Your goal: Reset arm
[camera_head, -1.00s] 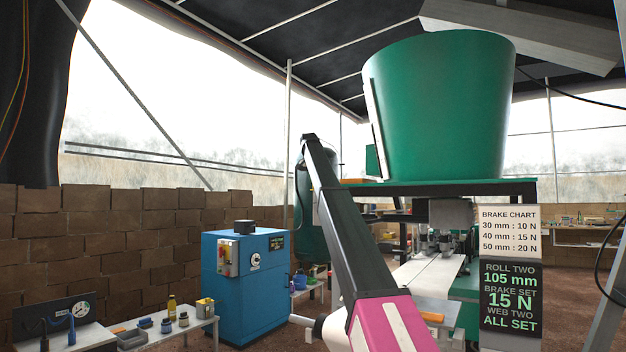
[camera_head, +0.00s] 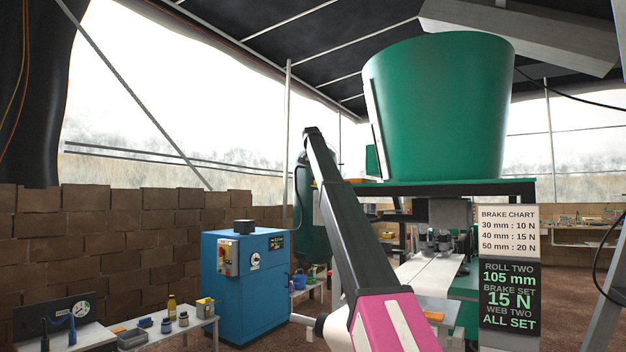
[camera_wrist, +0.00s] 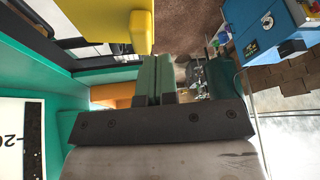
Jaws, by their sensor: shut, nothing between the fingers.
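My gripper (camera_wrist: 160,84) shows in the wrist view with its two green fingers side by side, shut with nothing between them. In the head view my arm rises from the bottom centre in front of the green machine, and my gripper cannot be made out there. The big green hopper (camera_head: 437,108) sits on top of the machine at right of centre. A status board (camera_head: 509,297) beside it reads "Roll two 105 mm, brake set 15 N, web two, all set".
A blue cabinet (camera_head: 240,270) stands left of my arm; it also shows in the wrist view (camera_wrist: 262,28). A yellow block (camera_wrist: 110,25) is close at upper left there. A low white bench (camera_head: 150,335) holds several small jars. A brick stack (camera_head: 100,235) lines the left side.

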